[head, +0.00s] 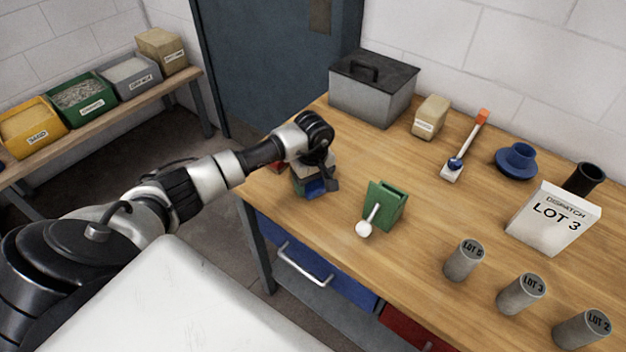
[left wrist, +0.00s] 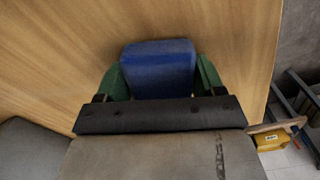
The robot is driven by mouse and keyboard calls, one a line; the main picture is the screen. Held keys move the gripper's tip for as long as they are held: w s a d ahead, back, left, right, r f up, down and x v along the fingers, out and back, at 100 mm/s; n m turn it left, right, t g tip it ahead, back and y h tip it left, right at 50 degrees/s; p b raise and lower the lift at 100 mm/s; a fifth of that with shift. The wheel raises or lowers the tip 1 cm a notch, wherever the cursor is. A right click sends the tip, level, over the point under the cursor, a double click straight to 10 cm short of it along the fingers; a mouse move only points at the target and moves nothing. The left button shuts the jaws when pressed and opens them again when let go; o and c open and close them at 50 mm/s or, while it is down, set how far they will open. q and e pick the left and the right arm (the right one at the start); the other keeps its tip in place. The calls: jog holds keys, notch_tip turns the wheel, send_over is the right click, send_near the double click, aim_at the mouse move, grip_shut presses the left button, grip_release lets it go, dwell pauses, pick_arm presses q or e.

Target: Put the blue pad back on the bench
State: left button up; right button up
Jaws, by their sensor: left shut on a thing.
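The blue pad (head: 315,187) is at the left end of the wooden bench (head: 415,195). It also shows in the left wrist view (left wrist: 158,68), between two green fingers. My left gripper (head: 312,183) is shut on it and points down over the bench top. My gripper and wrist hide much of the pad in the head view. I cannot tell whether the pad touches the bench. My right gripper is not in view.
A green holder (head: 386,205) with a white-ended stick stands just right of my left gripper. A grey box (head: 372,95) stands behind. Several grey cylinders and a LOT 3 sign (head: 553,219) stand to the right. A red thing (head: 279,167) shows partly behind my gripper.

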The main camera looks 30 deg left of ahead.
pick_arm(q)
jog(key=shift+f+b, duration=0.25)
jog(key=shift+b, duration=0.05)
jog(key=o, duration=0.9)
jog(key=shift+r, duration=0.1)
jog(key=shift+r+p, duration=0.2)
jog(key=shift+p, duration=0.15)
jog(key=shift+w+r, duration=0.1)
jog(key=shift+r, duration=0.2)
notch_tip(320, 180, up, 11)
jog(key=b, duration=0.3)
jog(key=shift+r, duration=0.15)
